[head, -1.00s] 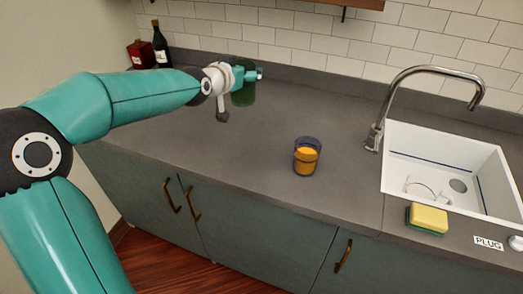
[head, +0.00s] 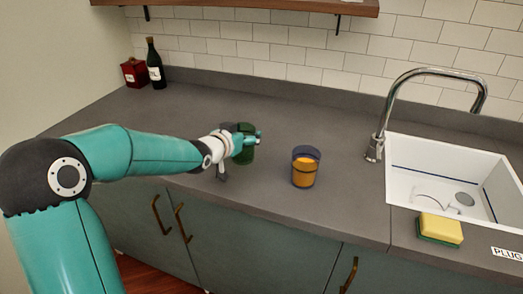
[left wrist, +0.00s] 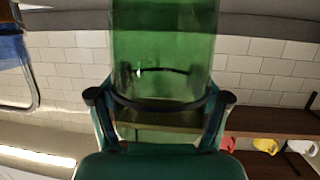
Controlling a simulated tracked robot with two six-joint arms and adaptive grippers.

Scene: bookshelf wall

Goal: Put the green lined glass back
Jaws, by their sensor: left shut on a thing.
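My left gripper (head: 250,139) is shut around a green transparent glass (head: 247,156) over the left-middle part of the counter. In the left wrist view the green glass (left wrist: 162,50) fills the upper middle, between the fingers of my left gripper (left wrist: 160,104). A dark line shows across the glass there. In the head view the fingers cover part of it, and I cannot tell whether its base touches the counter. My right gripper is not in view.
A glass with orange contents (head: 305,172) stands on the counter (head: 340,215) right of my gripper. A dark bottle (head: 155,66) and red box (head: 134,72) stand at the back left. A sink, faucet (head: 376,135) and sponge (head: 440,229) are right. A wooden shelf (head: 290,6) hangs above.

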